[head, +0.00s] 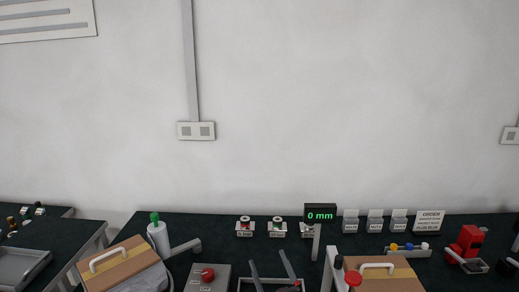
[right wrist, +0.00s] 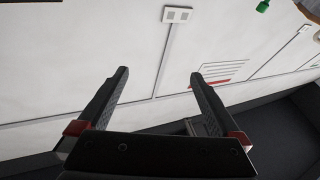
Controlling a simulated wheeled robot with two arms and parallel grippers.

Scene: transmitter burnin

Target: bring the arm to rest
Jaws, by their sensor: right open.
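My right gripper (head: 268,258) shows at the bottom middle of the head view, its two dark fingers spread apart above the near part of the bench. In the right wrist view the same gripper (right wrist: 158,75) is open with nothing between its fingers. The rest of the right arm is mostly out of the head view. I cannot make out my left gripper in either view.
The dark bench (head: 220,228) holds a green-topped white cylinder (head: 158,238), a grey box with a red button (head: 207,277), a "0 mm" display (head: 320,214), an order card (head: 429,222) and a red device (head: 467,243). Lidded boxes (head: 118,262) stand in front.

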